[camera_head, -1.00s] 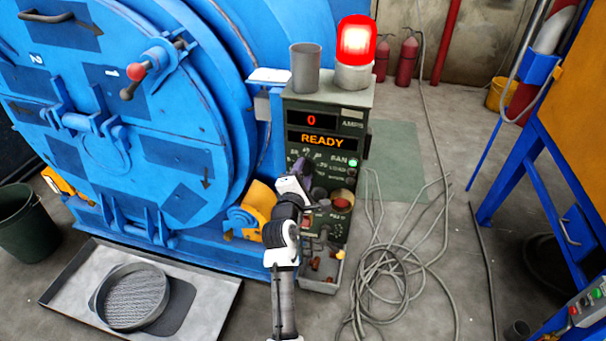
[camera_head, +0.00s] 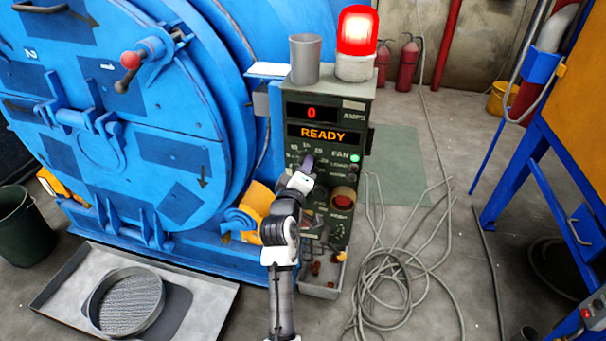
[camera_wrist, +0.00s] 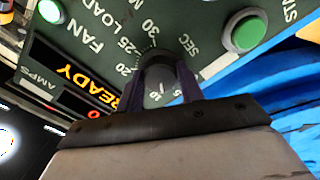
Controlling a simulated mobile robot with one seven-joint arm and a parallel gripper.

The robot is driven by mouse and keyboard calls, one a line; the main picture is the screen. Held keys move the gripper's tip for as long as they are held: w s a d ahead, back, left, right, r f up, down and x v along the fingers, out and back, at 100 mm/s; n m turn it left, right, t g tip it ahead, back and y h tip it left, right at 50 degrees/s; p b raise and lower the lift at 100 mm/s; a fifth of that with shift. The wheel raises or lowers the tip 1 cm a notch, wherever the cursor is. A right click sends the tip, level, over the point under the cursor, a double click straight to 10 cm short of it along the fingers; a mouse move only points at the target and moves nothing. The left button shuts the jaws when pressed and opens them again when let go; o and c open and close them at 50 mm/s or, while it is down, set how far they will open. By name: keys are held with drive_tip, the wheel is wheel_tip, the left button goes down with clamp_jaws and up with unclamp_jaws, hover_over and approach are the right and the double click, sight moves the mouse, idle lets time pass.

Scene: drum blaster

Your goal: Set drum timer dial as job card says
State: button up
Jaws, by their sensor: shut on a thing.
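The drum timer dial (camera_wrist: 158,64) is a dark round knob on the green control panel (camera_head: 332,222). In the wrist view a scale around it is marked in seconds, with 5, 10, 20, 25 and 30 readable. My gripper (camera_wrist: 160,88) is shut on the dial, one finger on each side. In the head view my gripper (camera_head: 306,166) covers the dial. A white card (camera_head: 268,69) lies on a ledge left of the panel; I cannot read any writing on it.
The panel display (camera_head: 322,134) reads READY, with 0 amps above. A red lamp (camera_head: 358,32) is lit beside a grey cup (camera_head: 304,60) on top. Cable (camera_head: 390,285) coils on the floor.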

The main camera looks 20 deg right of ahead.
drive_tip(key=m+b, duration=0.6)
drive_tip(key=m, duration=0.5)
drive_tip(key=shift+f, duration=0.1)
idle(0.4)
drive_tip(key=o, duration=1)
drive_tip(key=b+v, duration=0.2)
drive_tip(key=v, duration=1.2)
drive_tip(key=shift+w, duration=0.1)
